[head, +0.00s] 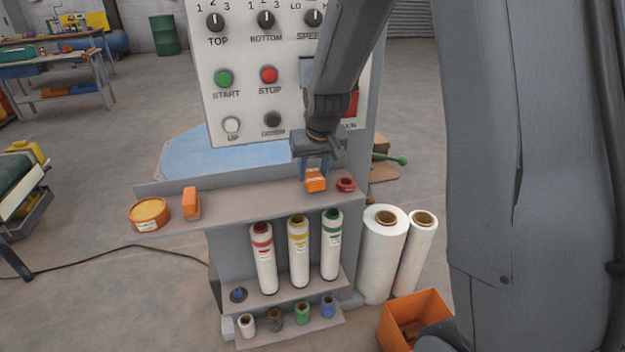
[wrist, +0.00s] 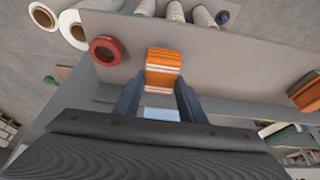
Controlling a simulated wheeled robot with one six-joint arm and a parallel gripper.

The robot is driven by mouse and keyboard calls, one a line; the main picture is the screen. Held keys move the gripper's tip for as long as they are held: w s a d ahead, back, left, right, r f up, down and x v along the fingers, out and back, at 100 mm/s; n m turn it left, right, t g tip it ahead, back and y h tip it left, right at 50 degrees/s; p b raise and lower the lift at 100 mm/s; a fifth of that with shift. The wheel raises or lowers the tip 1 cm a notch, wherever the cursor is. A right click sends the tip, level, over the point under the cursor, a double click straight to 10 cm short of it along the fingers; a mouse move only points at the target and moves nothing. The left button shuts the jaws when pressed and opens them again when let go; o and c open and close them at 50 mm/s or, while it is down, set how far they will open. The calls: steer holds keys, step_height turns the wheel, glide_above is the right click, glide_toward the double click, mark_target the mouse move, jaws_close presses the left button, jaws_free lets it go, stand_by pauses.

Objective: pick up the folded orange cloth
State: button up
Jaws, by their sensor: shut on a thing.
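The folded orange cloth (head: 316,181) is a small orange block with pale stripes, at the right part of the grey shelf (head: 255,196) below the control panel. My gripper (head: 316,168) points down at it, with one finger on each side. In the wrist view the cloth (wrist: 163,68) sits between the two fingertips (wrist: 160,92), and the gripper is shut on it. Whether the cloth still touches the shelf is hard to tell.
A red ring (head: 346,184) sits close to the right of the cloth. An orange block (head: 191,202) and an orange tub (head: 149,214) are to the left. Thread cones (head: 298,252) stand below in front. The control panel (head: 255,80) rises behind. The shelf's middle is clear.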

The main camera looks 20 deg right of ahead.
steer(key=s+b, duration=0.5)
steer(key=s, duration=1)
steer(key=shift+s+r, duration=0.2)
steer(key=shift+s, duration=0.05)
steer(key=s+b, duration=0.2)
steer(key=b, duration=0.2)
steer(key=shift+s+b, duration=0.2)
steer(key=shift+b, duration=0.2)
steer(key=shift+r, duration=0.1)
